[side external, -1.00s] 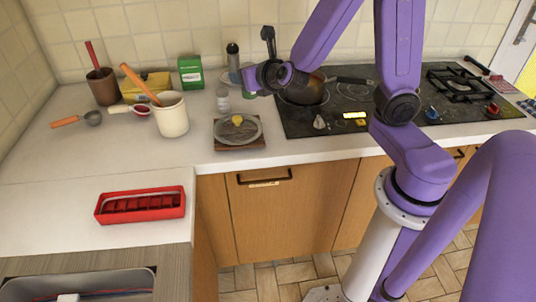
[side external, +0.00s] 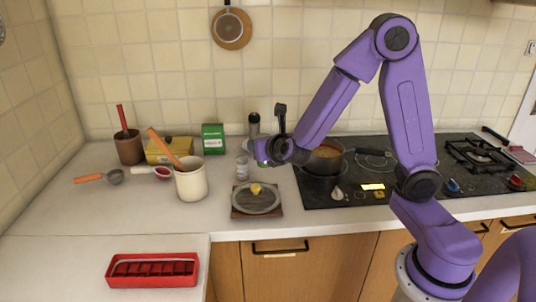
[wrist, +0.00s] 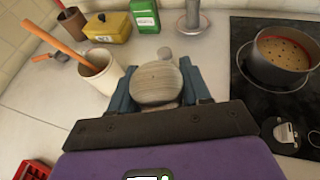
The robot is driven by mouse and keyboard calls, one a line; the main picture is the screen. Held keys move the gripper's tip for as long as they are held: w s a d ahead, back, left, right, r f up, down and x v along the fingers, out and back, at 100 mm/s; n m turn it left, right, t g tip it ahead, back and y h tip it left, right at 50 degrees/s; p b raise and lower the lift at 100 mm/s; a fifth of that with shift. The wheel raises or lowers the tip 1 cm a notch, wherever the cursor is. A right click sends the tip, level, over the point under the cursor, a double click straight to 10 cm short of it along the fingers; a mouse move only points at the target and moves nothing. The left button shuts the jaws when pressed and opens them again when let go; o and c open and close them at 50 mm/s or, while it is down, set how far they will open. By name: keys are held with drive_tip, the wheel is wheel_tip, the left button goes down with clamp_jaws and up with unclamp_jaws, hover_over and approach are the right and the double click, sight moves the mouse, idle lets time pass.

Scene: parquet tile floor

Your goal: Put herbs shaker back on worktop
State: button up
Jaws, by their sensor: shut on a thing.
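My gripper (side external: 264,151) is shut on the herbs shaker, just above the worktop (side external: 105,215) and left of the hob. In the wrist view the herbs shaker (wrist: 155,85) shows a round, greyish, streaked top between the blue fingers of my gripper (wrist: 160,92). In the side view only a bit of green shows at the fingers. The shaker's lower part is hidden, so I cannot tell whether it touches the worktop. A second, pale shaker (side external: 242,168) stands just left of my gripper; its top shows beyond the held one in the wrist view.
A board with a plate (side external: 257,203) and a yellow item lies in front. A pot (side external: 325,160) stands on the hob to the right. A dark-topped bottle (side external: 254,124) and a green box (side external: 213,139) stand behind. A cream crock (side external: 191,182) stands left.

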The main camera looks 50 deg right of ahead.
drive_tip(key=w+d+f+m+g+h, duration=0.3)
drive_tip(key=w+d+f+m, duration=0.15)
drive_tip(key=d, duration=0.35)
drive_tip(key=w+d+f+m+g+h, duration=0.3)
drive_tip(key=w+d+f, duration=0.2)
drive_tip(key=d+f, duration=0.15)
drive_tip(key=shift+w+d+f, duration=0.1)
drive_tip(key=shift+d+f, duration=0.05)
drive_tip(key=shift+f, duration=0.75)
drive_tip(key=shift+w+d+f, duration=0.1)
drive_tip(key=shift+d+f, duration=0.05)
drive_tip(key=shift+f, duration=0.7)
drive_tip(key=shift+d+f, duration=0.15)
drive_tip(key=shift+f, duration=0.75)
drive_tip(key=shift+f, duration=0.55)
drive_tip(key=o, duration=1.2)
drive_tip(key=shift+s+a+r, duration=0.1)
drive_tip(key=shift+s+a, duration=0.05)
drive_tip(key=shift+a, duration=0.1)
drive_tip(key=shift+v, duration=1.1)
drive_tip(key=shift+s+r, duration=0.1)
drive_tip(key=shift+r, duration=3.5)
